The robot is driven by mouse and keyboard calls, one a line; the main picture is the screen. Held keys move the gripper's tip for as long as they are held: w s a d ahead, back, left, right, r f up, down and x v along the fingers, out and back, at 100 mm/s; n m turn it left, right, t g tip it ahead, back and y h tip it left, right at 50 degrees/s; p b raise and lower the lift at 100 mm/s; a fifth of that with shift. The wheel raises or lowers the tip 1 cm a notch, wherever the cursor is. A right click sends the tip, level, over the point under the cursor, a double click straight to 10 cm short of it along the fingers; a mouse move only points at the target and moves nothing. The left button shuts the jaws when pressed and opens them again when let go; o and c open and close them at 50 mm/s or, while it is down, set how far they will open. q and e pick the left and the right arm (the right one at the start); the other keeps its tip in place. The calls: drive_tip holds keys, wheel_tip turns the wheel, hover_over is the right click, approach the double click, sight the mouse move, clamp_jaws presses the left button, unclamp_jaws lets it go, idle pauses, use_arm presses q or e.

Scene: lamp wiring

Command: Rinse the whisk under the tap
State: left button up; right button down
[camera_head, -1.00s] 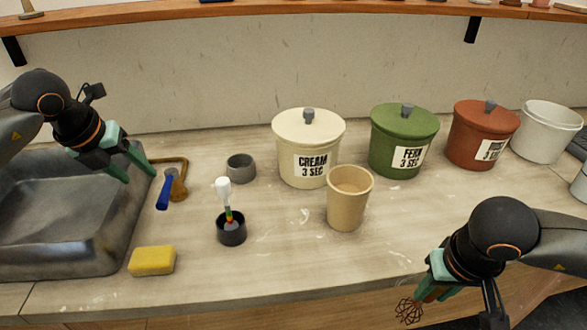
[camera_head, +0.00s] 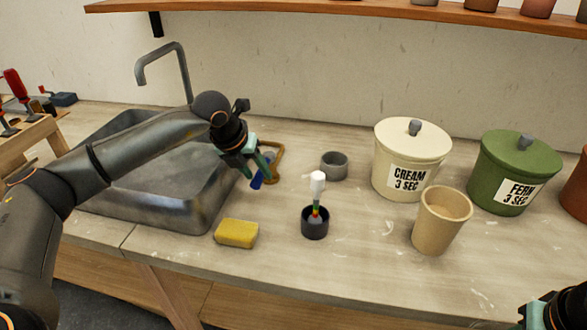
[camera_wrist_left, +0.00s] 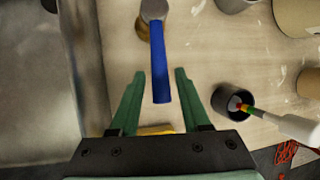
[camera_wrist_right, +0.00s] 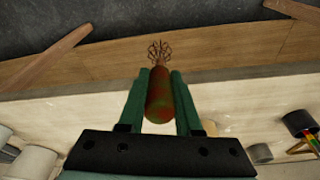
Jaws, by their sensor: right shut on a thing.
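The whisk shows in the right wrist view, with a worn red-green handle (camera_wrist_right: 158,98) and dark wire loops (camera_wrist_right: 160,50). My right gripper (camera_wrist_right: 158,80) is shut on the handle, the loops pointing away from it. The whisk is out of the head view. The grey tap (camera_head: 168,58) arches over the sink basin (camera_head: 172,205); no water is visible. A blue lever (camera_head: 257,181) stands on a brass fitting right of the basin. My left gripper (camera_head: 257,168) is open above the lever, which shows between its spread fingers in the left wrist view (camera_wrist_left: 159,72).
A yellow sponge (camera_head: 236,233) lies near the basin's right corner. A black cup (camera_head: 315,226) with a white-handled tool, a small grey pot (camera_head: 334,166), a tan cup (camera_head: 440,222), a cream canister (camera_head: 400,160) and a green canister (camera_head: 508,170) stand to the right.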

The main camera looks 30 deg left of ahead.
use_arm(q)
clamp_jaws()
idle(1.1)
